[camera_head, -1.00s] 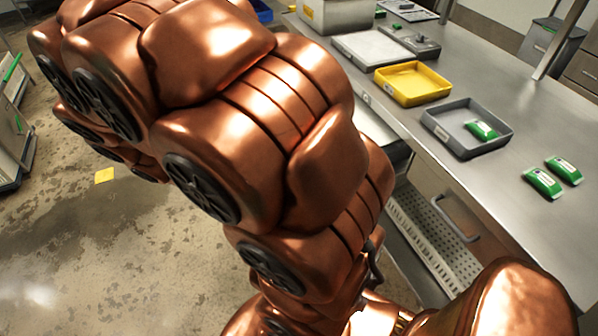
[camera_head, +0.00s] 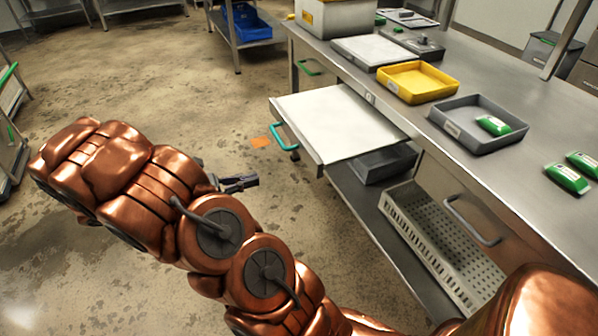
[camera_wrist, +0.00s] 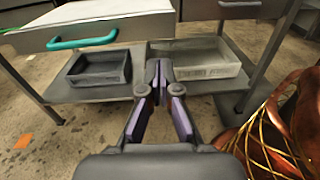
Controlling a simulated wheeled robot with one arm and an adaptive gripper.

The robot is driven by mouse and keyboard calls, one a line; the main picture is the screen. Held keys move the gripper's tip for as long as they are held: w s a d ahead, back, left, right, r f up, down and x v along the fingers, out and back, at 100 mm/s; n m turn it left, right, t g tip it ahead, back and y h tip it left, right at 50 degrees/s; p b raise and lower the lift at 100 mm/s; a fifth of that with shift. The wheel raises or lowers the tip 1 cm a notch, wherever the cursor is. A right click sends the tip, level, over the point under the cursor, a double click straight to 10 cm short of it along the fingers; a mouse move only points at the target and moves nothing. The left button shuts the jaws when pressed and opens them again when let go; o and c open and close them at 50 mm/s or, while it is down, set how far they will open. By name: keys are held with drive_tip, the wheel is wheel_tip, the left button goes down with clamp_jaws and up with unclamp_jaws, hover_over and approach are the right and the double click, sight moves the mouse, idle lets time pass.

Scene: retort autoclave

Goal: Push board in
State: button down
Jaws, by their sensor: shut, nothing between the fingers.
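The white board (camera_head: 338,118) is pulled out from under the steel bench top and sticks out to the left over the floor. A teal handle (camera_head: 284,136) is on its outer front edge. In the wrist view the board (camera_wrist: 105,12) shows at the upper left, with its teal handle (camera_wrist: 82,41) on the front face. My gripper (camera_head: 252,181) is in front of the board and below it in the picture, apart from the handle. In the wrist view my gripper (camera_wrist: 159,68) is shut and empty, its tips pointing toward the bench's lower shelf.
A grey tray (camera_head: 384,163) and a pale perforated basket (camera_head: 440,240) sit on the lower shelf. A closed drawer has a grey handle (camera_head: 472,222). A yellow tray (camera_head: 417,81) and a grey tray (camera_head: 470,125) stand on the bench.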

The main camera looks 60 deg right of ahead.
drive_tip(key=w+f, duration=0.1)
approach(309, 162)
drive_tip(key=shift+n+h, duration=0.3)
drive_tip(key=shift+h, duration=0.1)
drive_tip(key=x, duration=0.7)
drive_tip(key=shift+s+f+b, duration=0.2)
drive_tip(key=shift+f+b, duration=0.1)
drive_tip(key=shift+b, duration=0.05)
